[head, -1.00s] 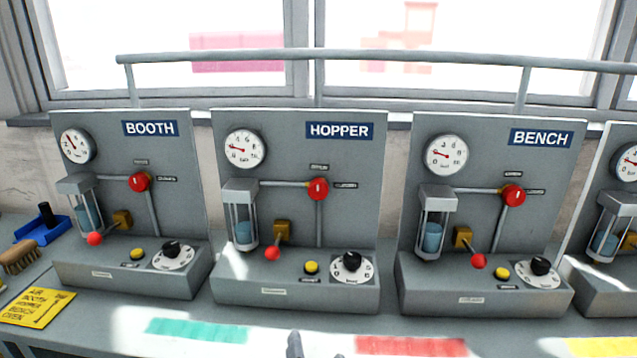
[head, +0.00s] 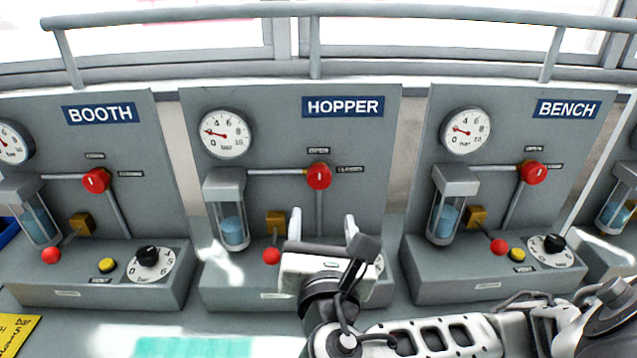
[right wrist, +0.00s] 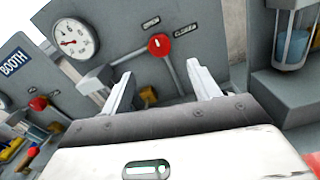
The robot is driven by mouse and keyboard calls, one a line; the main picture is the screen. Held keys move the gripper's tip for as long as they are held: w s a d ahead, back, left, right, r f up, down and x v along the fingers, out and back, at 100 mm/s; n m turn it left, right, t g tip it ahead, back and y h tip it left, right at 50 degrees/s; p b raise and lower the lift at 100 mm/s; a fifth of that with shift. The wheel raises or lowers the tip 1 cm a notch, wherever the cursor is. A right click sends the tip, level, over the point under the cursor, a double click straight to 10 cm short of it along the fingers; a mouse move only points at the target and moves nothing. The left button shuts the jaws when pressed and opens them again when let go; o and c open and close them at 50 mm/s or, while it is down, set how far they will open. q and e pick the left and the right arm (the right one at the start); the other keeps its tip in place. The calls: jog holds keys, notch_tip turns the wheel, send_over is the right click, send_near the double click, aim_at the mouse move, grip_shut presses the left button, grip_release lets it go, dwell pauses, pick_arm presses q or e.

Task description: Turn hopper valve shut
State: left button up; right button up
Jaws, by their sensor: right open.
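The hopper valve is a red round knob (head: 318,176) on the pipes of the grey panel under the HOPPER sign (head: 343,106). Small labels sit above it and to its right; its light mark seems to point at the upper one. In the right wrist view the valve (right wrist: 159,45) shows just beyond and between the fingertips. My right gripper (head: 323,220) is open and empty, in front of the panel and below the valve, apart from it. It also shows in the right wrist view (right wrist: 160,76). It hides much of the hopper dial. My left gripper is out of view.
The BOOTH panel (head: 135,190) and BENCH panel (head: 500,95) stand either side with similar red valves. A red-tipped lever (head: 271,256) sticks out left of my gripper, near a glass cylinder (head: 231,230). A rail (head: 400,11) runs above the panels.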

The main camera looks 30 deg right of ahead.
aim_at(320, 182)
jog(key=p+x, duration=0.1)
jog(key=x, duration=0.9)
jog(key=shift+w, duration=0.1)
jog(key=c, duration=1)
